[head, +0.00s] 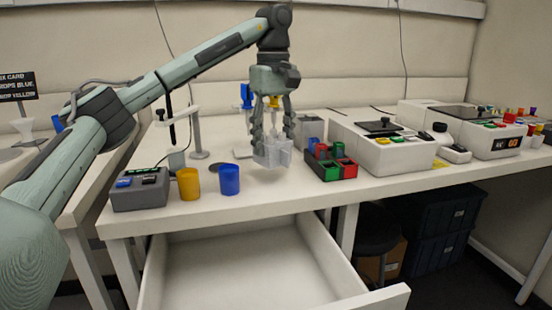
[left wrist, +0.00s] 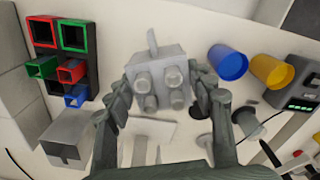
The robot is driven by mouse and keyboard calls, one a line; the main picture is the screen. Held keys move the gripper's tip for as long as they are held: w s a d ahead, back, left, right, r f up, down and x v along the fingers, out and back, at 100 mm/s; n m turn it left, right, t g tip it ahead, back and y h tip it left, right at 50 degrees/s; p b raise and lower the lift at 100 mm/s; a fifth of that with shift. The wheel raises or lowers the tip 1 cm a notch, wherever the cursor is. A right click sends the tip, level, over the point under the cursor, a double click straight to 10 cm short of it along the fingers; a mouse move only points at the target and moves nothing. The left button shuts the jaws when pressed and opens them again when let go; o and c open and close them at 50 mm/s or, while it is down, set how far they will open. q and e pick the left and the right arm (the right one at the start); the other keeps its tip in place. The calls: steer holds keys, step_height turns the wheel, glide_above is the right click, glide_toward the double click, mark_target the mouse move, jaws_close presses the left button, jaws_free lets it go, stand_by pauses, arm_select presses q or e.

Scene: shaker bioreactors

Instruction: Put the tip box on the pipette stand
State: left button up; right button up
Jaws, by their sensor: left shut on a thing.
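A pale grey box with several round pegs on its top, which looks like the tip box (head: 272,154), is between the fingers of my left gripper (head: 273,138). The gripper is shut on it and points down. The box appears above the white bench, near its front edge. In the left wrist view the tip box (left wrist: 157,72) is between both fingers. Behind the gripper, blue (head: 247,95) and yellow pipette-like tops show, apparently on the pipette stand. The gripper hides most of that stand. My right gripper is not in view.
A blue cup (head: 229,180) and a yellow cup (head: 188,184) stand left of the held box. A black rack with red and green compartments (head: 333,168) is close on the right. A grey block (head: 312,128) stands behind. An open, empty drawer (head: 255,265) projects below the bench.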

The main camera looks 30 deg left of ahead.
mark_target(276, 161)
arm_select(q)
steer(key=shift+w+d+f, duration=0.15)
steer(key=shift+w+f, duration=0.15)
steer(key=shift+f, duration=1.95)
steer(key=o, duration=1.2)
step_height(276, 161, up, 12)
steer(key=shift+r, duration=0.1)
